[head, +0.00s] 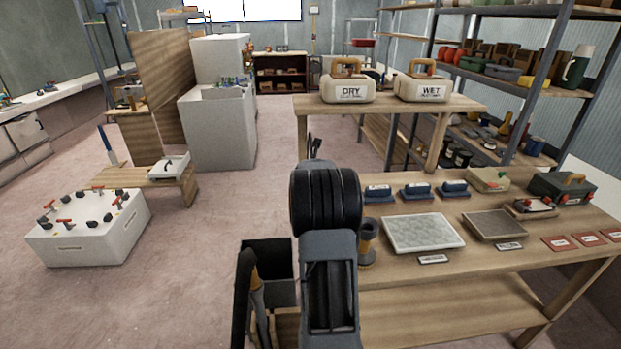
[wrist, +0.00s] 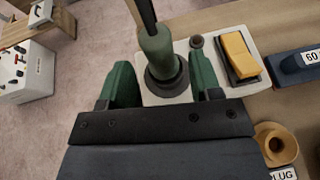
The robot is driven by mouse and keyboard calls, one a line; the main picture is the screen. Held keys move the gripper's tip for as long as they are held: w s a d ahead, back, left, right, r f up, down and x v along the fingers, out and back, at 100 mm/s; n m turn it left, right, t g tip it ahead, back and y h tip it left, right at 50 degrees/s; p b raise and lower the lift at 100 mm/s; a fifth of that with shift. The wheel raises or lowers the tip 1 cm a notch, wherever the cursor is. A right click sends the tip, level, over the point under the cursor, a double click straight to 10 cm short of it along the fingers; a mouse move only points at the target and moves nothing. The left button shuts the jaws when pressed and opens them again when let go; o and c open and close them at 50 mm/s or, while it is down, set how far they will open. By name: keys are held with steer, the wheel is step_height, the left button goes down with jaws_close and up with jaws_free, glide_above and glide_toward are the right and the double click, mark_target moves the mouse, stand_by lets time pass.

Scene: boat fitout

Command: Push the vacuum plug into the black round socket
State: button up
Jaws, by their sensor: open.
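In the wrist view, the vacuum plug (wrist: 156,45) is a green cylinder with a black hose or cord running up from its top. Its lower end is at the black round socket (wrist: 167,84) on a white plate. I cannot tell how deep it sits. My gripper (wrist: 163,66) is open, its two green fingers on either side of the plug with visible gaps. In the head view my arm hides the plug, the socket and the gripper's fingers.
The plate also carries a yellow rocker switch (wrist: 240,55) and a small dark round fitting (wrist: 197,42). A blue block marked 60 (wrist: 297,66) lies to the right. A tan round holder (wrist: 276,143) with a PLUG label is at lower right. Pink floor lies left of the bench.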

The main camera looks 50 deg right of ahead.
steer(key=v, duration=1)
steer(key=shift+b, duration=0.35)
